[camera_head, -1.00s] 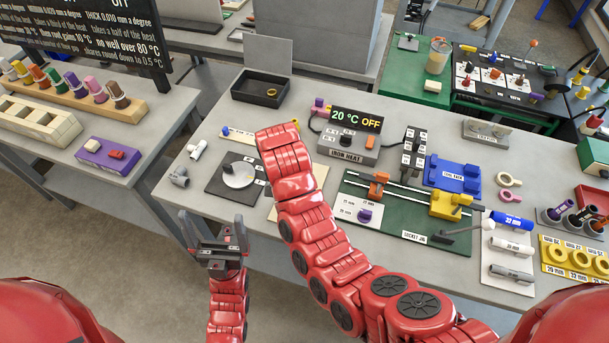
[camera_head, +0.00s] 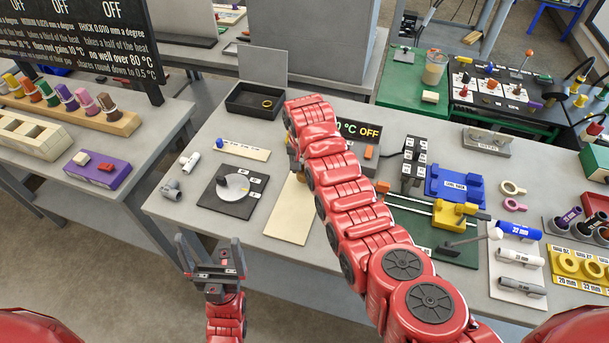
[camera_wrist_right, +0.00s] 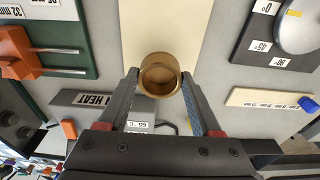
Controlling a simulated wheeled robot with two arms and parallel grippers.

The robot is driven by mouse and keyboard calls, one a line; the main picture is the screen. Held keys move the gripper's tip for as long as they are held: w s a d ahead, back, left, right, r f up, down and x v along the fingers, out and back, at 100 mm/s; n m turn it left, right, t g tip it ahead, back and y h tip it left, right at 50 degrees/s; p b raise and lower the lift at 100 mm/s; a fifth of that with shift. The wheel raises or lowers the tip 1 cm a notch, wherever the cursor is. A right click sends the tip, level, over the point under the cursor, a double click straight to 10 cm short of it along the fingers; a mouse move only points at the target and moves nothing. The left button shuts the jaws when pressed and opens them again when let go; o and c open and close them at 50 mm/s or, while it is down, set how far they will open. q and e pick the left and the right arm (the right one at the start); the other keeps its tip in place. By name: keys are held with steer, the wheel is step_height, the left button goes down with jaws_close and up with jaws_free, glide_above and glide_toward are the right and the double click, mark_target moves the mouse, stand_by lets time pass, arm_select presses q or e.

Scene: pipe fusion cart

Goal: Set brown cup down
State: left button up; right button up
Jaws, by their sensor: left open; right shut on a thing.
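The brown cup (camera_wrist_right: 160,75) shows in the right wrist view as a hollow, round, golden-brown piece. My right gripper (camera_wrist_right: 159,84) is shut on it, with one finger at each side. It is over the pale beige board (camera_wrist_right: 165,25); I cannot tell if it touches the board. In the head view the board (camera_head: 289,213) lies at the table's front edge, and my right arm largely hides the right gripper and the cup at its far end. My left gripper (camera_head: 211,252) is open and empty, in front of the table.
A dial plate (camera_head: 233,190) lies left of the board, and a strip with a blue peg (camera_head: 242,150) lies behind the dial. A black open box (camera_head: 250,103) stands farther back. The iron heat unit (camera_head: 365,148) and green jig (camera_head: 450,250) are to the right.

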mark_target(305, 177)
step_height(305, 177, down, 3)
steer(key=shift+s+r+p, duration=0.1)
steer(key=shift+r+p, duration=0.1)
steer(key=shift+p, duration=0.4)
steer(key=shift+f, duration=0.35)
steer(key=shift+f, duration=0.1)
steer(key=o, duration=1)
steer(key=shift+f, duration=0.1)
steer(key=shift+c, duration=0.2)
steer(key=o, duration=0.5)
steer(key=shift+c, duration=0.2)
